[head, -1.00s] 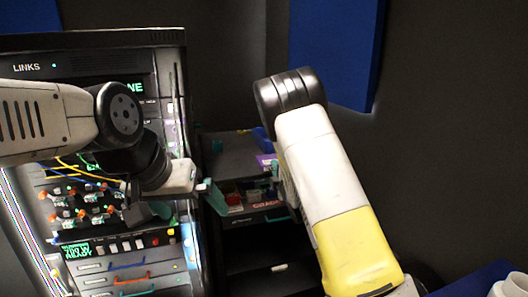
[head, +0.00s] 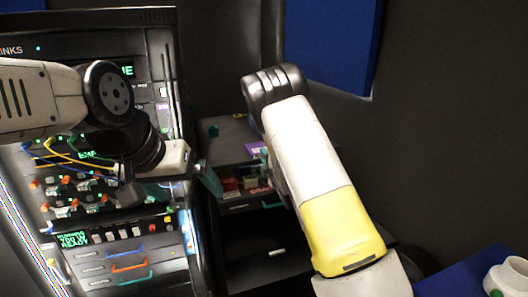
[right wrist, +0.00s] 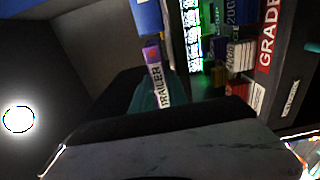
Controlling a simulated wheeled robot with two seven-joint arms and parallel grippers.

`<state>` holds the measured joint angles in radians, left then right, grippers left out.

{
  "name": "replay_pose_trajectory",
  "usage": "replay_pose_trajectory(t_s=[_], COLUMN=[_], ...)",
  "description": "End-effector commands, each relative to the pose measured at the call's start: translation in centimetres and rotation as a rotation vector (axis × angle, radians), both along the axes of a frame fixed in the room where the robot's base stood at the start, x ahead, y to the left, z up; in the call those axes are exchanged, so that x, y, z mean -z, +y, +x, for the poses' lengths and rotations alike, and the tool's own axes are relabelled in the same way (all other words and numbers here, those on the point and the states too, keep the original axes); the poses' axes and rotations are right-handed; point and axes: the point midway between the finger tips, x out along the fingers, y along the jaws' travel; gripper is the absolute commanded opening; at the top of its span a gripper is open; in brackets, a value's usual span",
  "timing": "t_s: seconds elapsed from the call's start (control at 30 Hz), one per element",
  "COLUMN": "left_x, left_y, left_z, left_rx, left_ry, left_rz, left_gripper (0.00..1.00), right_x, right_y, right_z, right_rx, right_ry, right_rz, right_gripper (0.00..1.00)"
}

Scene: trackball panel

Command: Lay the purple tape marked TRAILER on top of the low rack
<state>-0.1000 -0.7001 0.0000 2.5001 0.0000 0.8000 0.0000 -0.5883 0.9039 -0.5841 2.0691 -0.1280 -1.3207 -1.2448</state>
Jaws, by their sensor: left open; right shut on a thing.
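The purple tape marked TRAILER (right wrist: 154,62) shows in the right wrist view with its white label readable. My right gripper (right wrist: 160,88) is shut on it, with a teal finger beside the tape. In the head view a purple patch of the tape (head: 254,148) shows left of my right forearm, which hides most of that gripper. The low rack (head: 228,143) has a dark flat top, and the tape appears over or near it; the height gap cannot be told. My left gripper (head: 168,188) is open and empty in front of the lit panel.
An open compartment of tapes (head: 232,186) with a red label sits below the rack top. A small green item (head: 213,130) is on the rack top. The lit panel (head: 110,245) with cables and handles stands at left. A white cup (head: 508,275) is at lower right.

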Motion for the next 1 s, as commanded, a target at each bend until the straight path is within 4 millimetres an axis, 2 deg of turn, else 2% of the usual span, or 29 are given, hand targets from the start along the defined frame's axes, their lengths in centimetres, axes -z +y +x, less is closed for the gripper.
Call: replay_pose_trajectory(t_s=[1.0], left_x=[0.0], left_y=[0.0], left_z=[0.0], left_rx=[0.000], left_ry=[0.000], left_rz=[0.000], left_gripper=[1.00], right_x=[1.3], right_y=[0.0], right_z=[0.0], right_rx=[0.000], right_ry=[-0.001], right_rz=[0.001], right_gripper=[0.00])
